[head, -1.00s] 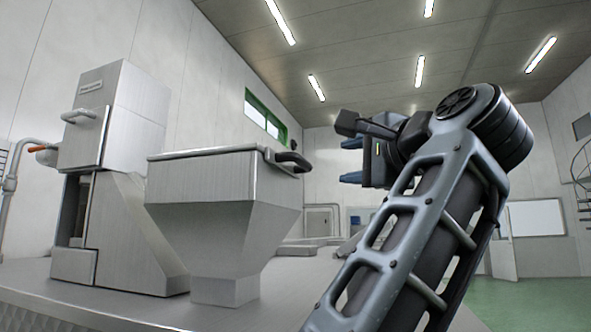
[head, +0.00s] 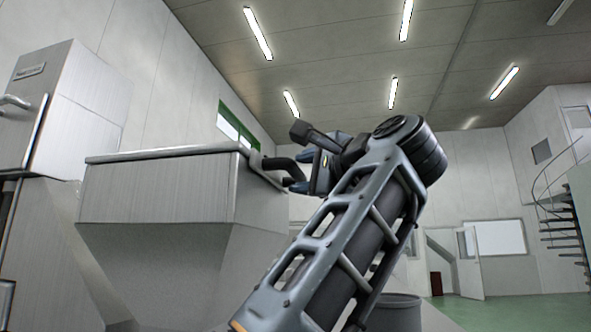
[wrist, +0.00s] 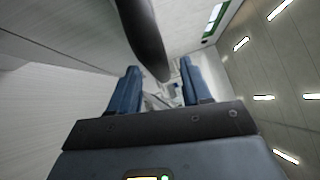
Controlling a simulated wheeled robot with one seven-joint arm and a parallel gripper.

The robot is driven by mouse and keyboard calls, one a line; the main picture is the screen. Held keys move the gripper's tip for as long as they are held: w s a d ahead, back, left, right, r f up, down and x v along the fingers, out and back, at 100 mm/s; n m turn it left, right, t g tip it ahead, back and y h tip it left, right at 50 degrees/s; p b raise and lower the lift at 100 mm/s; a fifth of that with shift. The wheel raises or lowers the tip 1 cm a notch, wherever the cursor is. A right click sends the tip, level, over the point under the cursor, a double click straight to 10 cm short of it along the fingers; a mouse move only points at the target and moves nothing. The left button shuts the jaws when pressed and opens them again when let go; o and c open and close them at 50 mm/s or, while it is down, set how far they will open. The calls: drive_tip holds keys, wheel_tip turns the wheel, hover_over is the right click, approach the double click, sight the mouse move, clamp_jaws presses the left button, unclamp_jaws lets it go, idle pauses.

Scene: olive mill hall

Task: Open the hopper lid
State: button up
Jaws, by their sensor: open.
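The grey metal hopper (head: 155,190) stands at left centre in the head view, with its flat lid (head: 165,153) shut on top. A dark bar handle (head: 275,165) sticks out from the lid's right end. In the wrist view the handle (wrist: 143,35) comes down from the top, and its lower end shows between the fingers. My gripper (head: 300,174) is right at the handle in the head view, its fingertips partly hidden. The wrist view shows my gripper (wrist: 160,70) open, a blue finger on each side of the handle. I cannot tell whether either finger touches it.
A tall metal machine cabinet (head: 70,105) with a side handle stands at the left, beyond the hopper. A grey round bin (head: 397,312) is low behind my arm. Green floor (head: 500,312) is open at the right, with a spiral stair (head: 560,215) at the far right.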

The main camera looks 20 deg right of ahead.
drive_tip(key=shift+w+a+r+p, duration=0.1)
drive_tip(key=shift+w+a+p, duration=0.05)
drive_tip(key=shift+w, duration=0.55)
drive_tip(key=shift+w+a+r+p, duration=0.1)
drive_tip(key=shift+w+p, duration=0.05)
drive_tip(key=shift+w, duration=0.55)
drive_tip(key=shift+c, duration=0.3)
clamp_jaws()
